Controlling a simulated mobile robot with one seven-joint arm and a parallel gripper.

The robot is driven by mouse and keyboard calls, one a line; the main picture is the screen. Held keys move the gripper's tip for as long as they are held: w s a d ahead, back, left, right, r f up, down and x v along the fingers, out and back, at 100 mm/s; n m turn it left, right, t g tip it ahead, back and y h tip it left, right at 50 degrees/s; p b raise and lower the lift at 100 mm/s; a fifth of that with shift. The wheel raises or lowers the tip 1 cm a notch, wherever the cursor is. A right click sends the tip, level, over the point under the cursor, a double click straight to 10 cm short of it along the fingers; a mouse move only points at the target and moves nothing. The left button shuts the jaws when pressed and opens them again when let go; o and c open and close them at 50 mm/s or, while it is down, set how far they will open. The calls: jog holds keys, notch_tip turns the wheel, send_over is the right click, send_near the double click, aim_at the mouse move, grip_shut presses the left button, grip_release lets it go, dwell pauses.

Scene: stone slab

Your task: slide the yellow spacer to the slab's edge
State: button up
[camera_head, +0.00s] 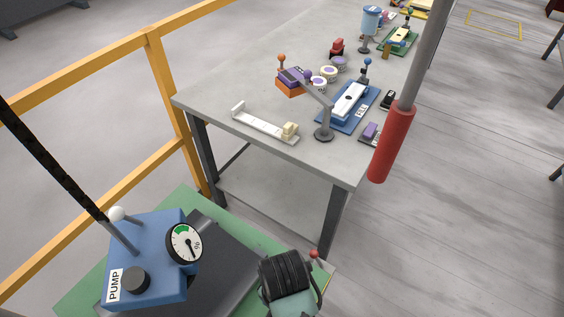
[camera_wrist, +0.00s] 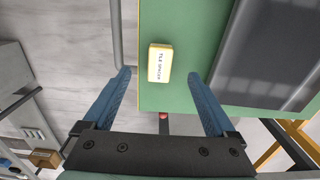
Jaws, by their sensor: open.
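The yellow spacer (camera_wrist: 160,63) is a small block with a pale, lettered top and yellow sides. In the wrist view it lies on the green slab (camera_wrist: 205,25), close to the slab's left edge. My gripper (camera_wrist: 159,74) is open, its two blue fingers spread on either side of the spacer in the picture, with nothing between them that I can see held. I cannot tell how high the fingers are above the slab.
A grey table (camera_head: 225,105) with many small items stands behind. A yellow railing (camera_head: 165,85) runs at left. A red-ended pole (camera_head: 391,145) hangs at right.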

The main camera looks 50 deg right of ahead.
aim_at(258, 305)
notch_tip(258, 305, down, 11)
jog(key=shift+r+b, duration=0.15)
jog(key=shift+b, duration=0.15)
jog(key=shift+c, duration=0.2)
grip_shut()
jog(key=shift+w+a+b, duration=0.15)
jog(key=shift+w+b, duration=0.2)
jog(key=shift+w, duration=1.45)
jog(key=shift+w+a+b, duration=0.1)
jog(key=shift+w+b, duration=0.2)
jog(key=shift+w, duration=1.5)
jog(key=shift+o, duration=0.2)
grip_release()
jog(key=shift+r, duration=0.1)
jog(key=shift+w, duration=0.15)
